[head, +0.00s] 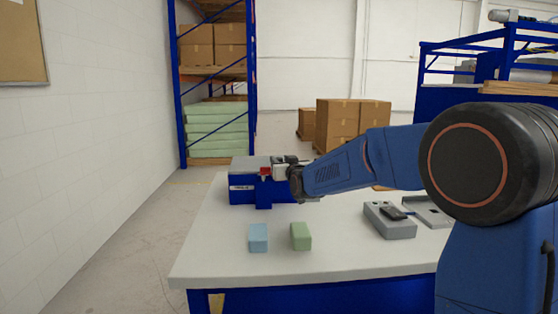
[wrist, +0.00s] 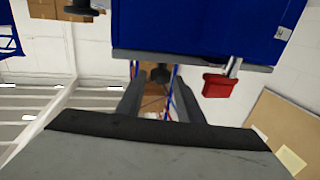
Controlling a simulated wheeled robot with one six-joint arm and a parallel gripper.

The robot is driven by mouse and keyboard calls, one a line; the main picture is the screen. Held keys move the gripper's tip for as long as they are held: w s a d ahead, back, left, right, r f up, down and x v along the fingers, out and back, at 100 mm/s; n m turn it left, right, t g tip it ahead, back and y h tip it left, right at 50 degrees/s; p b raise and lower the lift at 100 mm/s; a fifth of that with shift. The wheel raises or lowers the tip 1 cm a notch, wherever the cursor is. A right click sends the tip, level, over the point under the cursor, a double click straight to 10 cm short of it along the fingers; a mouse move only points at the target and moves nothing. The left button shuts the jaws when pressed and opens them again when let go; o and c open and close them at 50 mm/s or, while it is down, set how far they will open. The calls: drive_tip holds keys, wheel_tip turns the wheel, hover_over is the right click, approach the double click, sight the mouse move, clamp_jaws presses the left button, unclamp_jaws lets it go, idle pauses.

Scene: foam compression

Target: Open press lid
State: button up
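The press (head: 243,190) is a blue box with a grey top, standing at the back left of the table. Its grey lid (head: 246,163) looks flat and closed, though the arm hides its right part. A red handle (head: 265,171) sits at its front; in the wrist view the red handle (wrist: 217,86) hangs on a metal stem by the grey edge of the blue body (wrist: 195,28). My gripper (head: 279,171) is at the press, close to the handle. In the wrist view my gripper (wrist: 158,92) has its fingers apart, with the handle beside them to the right, not between them.
A light blue foam block (head: 258,237) and a green foam block (head: 300,236) stand on the white table (head: 225,267) in front of the press. A grey device (head: 389,221) and a metal plate (head: 428,211) lie to the right, under my arm. The table's front left is clear.

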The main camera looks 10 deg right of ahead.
drive_tip(key=shift+w+a, duration=0.2)
drive_tip(key=shift+w, duration=1)
clamp_jaws()
drive_tip(key=shift+r, duration=0.1)
